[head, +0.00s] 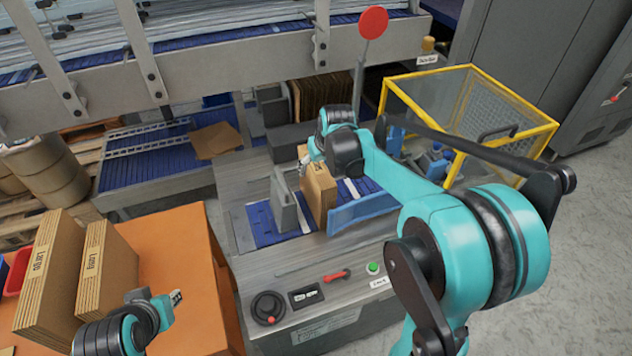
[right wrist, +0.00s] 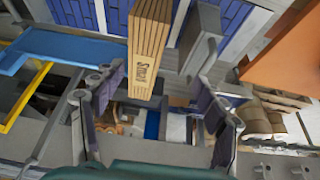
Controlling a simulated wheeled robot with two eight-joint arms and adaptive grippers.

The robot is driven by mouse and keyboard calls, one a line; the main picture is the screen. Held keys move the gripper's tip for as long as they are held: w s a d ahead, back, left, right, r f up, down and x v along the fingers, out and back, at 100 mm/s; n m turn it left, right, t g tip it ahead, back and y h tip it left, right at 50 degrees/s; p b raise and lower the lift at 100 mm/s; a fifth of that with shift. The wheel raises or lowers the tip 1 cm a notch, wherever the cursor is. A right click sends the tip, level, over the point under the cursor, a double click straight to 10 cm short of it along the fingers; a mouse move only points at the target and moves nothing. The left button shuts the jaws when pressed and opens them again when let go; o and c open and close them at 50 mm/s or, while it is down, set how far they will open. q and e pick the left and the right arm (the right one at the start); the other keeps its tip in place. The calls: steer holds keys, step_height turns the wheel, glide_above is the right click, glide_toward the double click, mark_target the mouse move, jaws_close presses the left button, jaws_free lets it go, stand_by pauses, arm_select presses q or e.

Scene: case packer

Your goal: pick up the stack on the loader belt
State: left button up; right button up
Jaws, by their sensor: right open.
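The stack is a tan block of flat cardboard (head: 319,190) standing upright on the blue loader belt (head: 262,222), beside a grey upright plate (head: 285,203). The right wrist view shows the stack (right wrist: 148,50) with a "Small" label on its edge. My right gripper (head: 308,152) is at the top of the stack in the head view. In the right wrist view its two fingers (right wrist: 163,103) are spread wide, with the stack's near end showing in the gap; I cannot tell the depth. My left gripper (head: 162,303) is low at left, away from the belt; its jaw opening is unclear.
A blue guide (head: 358,208) lies right of the stack. An orange table (head: 185,265) with larger cardboard stacks (head: 107,272) is at left. A yellow-framed mesh guard (head: 540,128) stands at right. A red round paddle (head: 373,22) rises behind my right arm.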

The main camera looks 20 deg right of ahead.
mark_target(317, 166)
steer(key=w+f, duration=0.1)
steer(key=w+d, duration=0.1)
steer(key=w, duration=0.1)
steer(key=w+d+f, duration=0.1)
steer(key=w, duration=0.1)
steer(key=shift+d+f+p, duration=0.2)
steer(key=shift+f+p, duration=0.15)
steer(key=shift+p, duration=0.05)
steer(key=shift+g, duration=0.3)
steer(key=b+x, duration=0.1)
steer(key=x, duration=0.3)
steer(key=w+b+x, duration=0.1)
steer(key=x, duration=0.3)
steer(key=shift+d+r+b, duration=0.15)
steer(key=shift+b, duration=0.25)
steer(key=shift+f, duration=0.25)
jaws_close()
